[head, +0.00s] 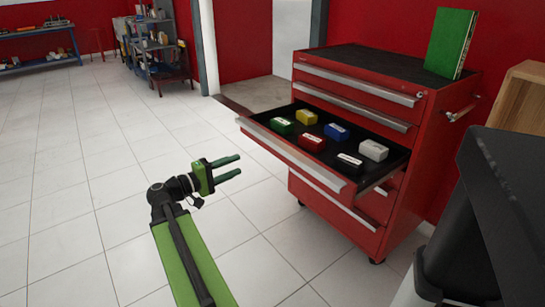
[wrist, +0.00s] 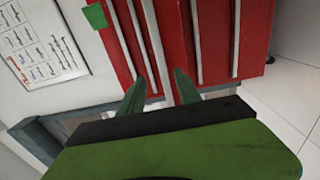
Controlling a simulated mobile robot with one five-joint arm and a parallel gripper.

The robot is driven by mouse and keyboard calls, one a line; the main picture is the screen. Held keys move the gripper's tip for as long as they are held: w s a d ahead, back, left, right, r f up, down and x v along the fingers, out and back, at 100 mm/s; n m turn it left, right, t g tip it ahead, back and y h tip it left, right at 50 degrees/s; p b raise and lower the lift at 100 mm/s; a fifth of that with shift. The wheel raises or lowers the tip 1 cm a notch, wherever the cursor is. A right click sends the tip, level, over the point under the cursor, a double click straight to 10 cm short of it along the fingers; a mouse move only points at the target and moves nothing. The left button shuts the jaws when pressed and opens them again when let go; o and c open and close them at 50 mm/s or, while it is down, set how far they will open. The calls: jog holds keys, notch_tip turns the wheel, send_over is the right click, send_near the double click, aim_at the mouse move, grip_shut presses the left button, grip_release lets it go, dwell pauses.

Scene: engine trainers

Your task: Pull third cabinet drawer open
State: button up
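The red tool cabinet (head: 395,225) stands right of centre in the head view. Its third drawer (head: 300,157) from the top is pulled well out, with a long silver handle along its front edge. The two drawers above it are shut. My gripper (head: 241,167) is to the left of the open drawer's front, apart from it, with its two green fingers spread and nothing between them. In the wrist view, the open gripper (wrist: 160,88) points towards the red cabinet (wrist: 217,45), which looks turned on its side; its fingers hold nothing there.
Several coloured boxes, including a yellow one (head: 306,117) and a red one (head: 312,142), lie in the open drawer. A green book (head: 450,43) stands on the cabinet top. A dark bin-like object (head: 490,210) is at the right. Tiled floor (head: 85,180) is clear at left.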

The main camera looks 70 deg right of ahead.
aim_at(277, 149)
jog(key=x, duration=1.6)
jog(key=shift+s+d, duration=0.1)
jog(key=shift+d, duration=0.2)
jog(key=shift+a, duration=0.1)
grip_shut()
dwell(0.4)
